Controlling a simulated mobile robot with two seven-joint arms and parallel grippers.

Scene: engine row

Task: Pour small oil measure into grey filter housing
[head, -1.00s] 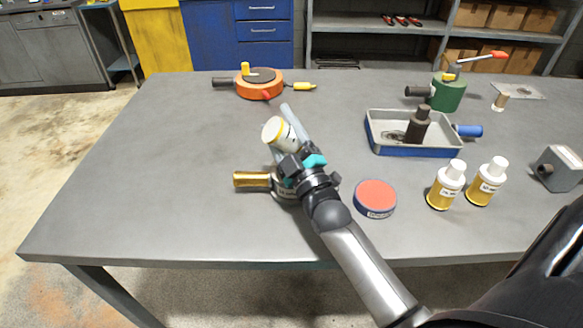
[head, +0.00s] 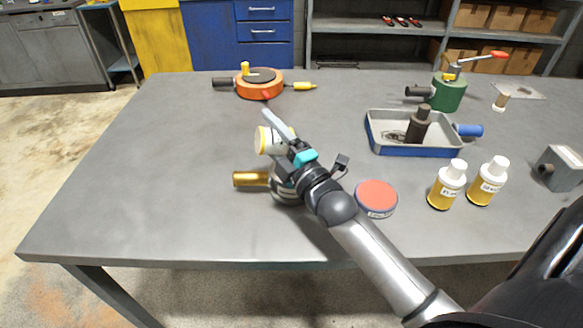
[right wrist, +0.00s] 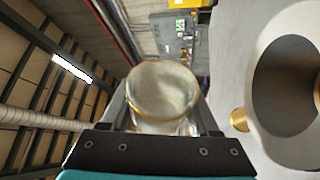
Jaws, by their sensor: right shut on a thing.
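My right gripper (head: 283,138) is shut on the small oil measure (head: 268,142), a pale cup with a yellow edge. The measure lies tipped nearly on its side above the grey filter housing (head: 284,190), which has a brass fitting (head: 250,179) on its left. My wrist partly hides the housing. In the right wrist view the measure (right wrist: 162,92) sits between the fingers, and the housing's open round mouth shows at the right (right wrist: 262,85), apart from the measure. I cannot make out a stream of oil. My left gripper is out of view.
A red-topped round tin (head: 376,197) and two yellow bottles (head: 446,187) (head: 487,182) stand right of my arm. Behind are a blue-and-grey tray (head: 385,145), an orange round device (head: 259,86) and a green pump (head: 449,95). The table's left side is clear.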

